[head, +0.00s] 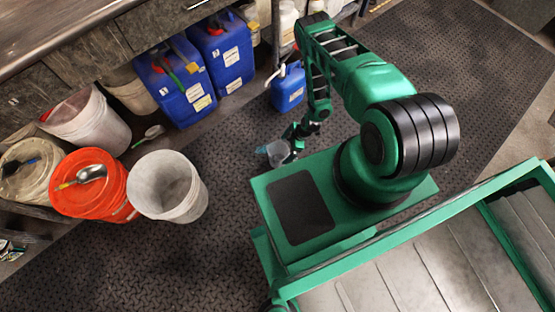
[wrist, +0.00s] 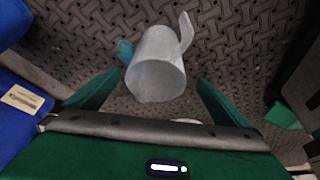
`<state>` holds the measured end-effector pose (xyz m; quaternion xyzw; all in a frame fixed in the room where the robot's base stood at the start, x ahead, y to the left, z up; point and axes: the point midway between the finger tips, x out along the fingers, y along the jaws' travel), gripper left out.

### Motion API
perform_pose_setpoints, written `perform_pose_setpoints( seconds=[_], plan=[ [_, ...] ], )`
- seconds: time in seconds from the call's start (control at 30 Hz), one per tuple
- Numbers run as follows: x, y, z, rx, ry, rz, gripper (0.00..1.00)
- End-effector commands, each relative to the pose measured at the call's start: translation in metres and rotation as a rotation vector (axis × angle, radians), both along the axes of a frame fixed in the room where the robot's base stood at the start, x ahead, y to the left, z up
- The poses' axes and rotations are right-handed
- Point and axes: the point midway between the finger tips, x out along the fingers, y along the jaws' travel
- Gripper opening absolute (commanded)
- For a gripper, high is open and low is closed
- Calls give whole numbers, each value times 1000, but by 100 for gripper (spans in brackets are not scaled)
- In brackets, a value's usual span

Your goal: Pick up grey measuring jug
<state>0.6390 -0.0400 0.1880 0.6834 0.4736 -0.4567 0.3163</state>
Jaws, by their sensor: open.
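The grey measuring jug (wrist: 158,72) is a pale, slightly see-through vessel with a handle at its upper right in the wrist view. It appears over the dark patterned floor mat, between my two green fingers. In the head view the jug (head: 279,150) shows small, just left of my green base. My gripper (wrist: 160,80) is open, with one finger on each side of the jug and visible gaps to both. In the head view my gripper (head: 294,134) is beside the jug and partly hidden by my arm. A small teal-blue piece (wrist: 126,51) shows at the jug's left edge.
Blue canisters (head: 178,85) stand at the cabinet, and a smaller blue jug (head: 288,90) stands beyond my gripper. An orange bucket (head: 92,190) and white buckets (head: 168,187) stand at the left. The mat (head: 150,265) is clear at the lower left.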

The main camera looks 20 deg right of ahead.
Motion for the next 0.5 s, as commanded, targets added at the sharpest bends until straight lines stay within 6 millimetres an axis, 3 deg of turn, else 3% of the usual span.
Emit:
perform_pose_setpoints(
  seconds=[0.5],
  plan=[
    [11,24,-46,0,1,-1,100]
  ],
)
